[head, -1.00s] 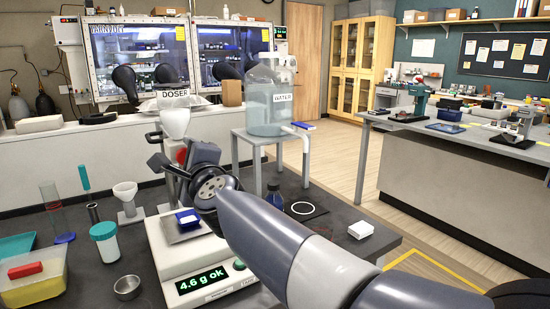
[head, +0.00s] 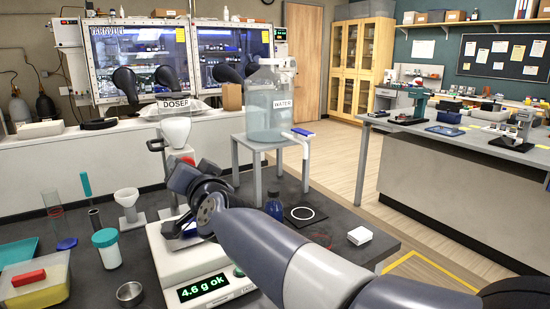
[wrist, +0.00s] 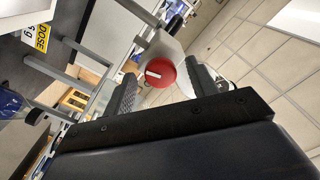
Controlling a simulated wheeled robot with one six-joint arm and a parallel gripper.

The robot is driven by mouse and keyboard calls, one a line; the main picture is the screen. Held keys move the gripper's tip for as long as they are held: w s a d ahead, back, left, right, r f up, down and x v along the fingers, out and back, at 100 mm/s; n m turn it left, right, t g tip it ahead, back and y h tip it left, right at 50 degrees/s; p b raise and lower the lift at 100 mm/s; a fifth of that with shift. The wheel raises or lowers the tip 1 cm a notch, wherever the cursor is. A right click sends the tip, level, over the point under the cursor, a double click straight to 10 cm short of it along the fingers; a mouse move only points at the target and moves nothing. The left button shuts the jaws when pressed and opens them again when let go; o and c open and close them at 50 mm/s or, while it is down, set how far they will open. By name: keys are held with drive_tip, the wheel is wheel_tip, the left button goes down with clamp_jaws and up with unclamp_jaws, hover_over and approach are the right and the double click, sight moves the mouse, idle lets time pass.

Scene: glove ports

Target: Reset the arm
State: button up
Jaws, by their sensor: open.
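My gripper (head: 190,174) is open and empty, above the scale (head: 185,262) in the head view. In the wrist view the two fingers (wrist: 163,92) stand apart. A red knob (wrist: 160,73) shows between and beyond them; I cannot tell its distance. The knob belongs to the doser (head: 176,130), a white funnel-like unit with a DOSER sign, behind my gripper. The scale reads 4.6 g ok. My gripper hides most of its pan and the blue dish (head: 187,232) on it.
The bench also holds a white funnel stand (head: 128,205), a teal-lidded jar (head: 107,248), a metal cup (head: 130,293), a yellow tub (head: 35,282), a blue bottle (head: 274,203) and a white box (head: 360,235). A water tank (head: 270,115) stands behind on a grey stand.

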drive_tip(key=n, duration=0.4)
drive_tip(key=shift+n+p, duration=0.3)
drive_tip(key=shift+n, duration=0.1)
drive_tip(key=shift+d, duration=0.1)
